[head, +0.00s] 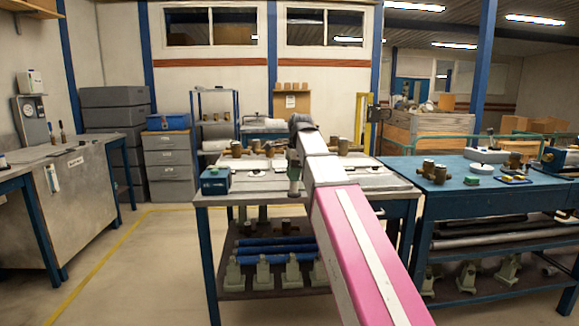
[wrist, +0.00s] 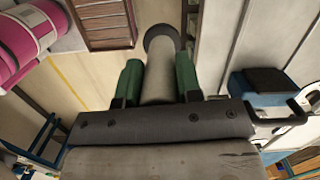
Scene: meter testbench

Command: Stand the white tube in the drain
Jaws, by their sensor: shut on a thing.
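My gripper (wrist: 158,75) has green fingers and is shut on the white tube (wrist: 158,85), one finger on each side. The tube points away from the wrist camera, and a dark ring (wrist: 160,30) surrounds its far end. I cannot tell whether this ring is the drain or part of the tube. In the head view my gripper (head: 293,170) is above the middle table, partly hidden by my pink and white arm. I cannot make out the drain for certain in the head view.
A blue table (head: 450,180) with tools stands at the right, a grey bench (head: 75,185) at the left. The floor between bench and table is clear.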

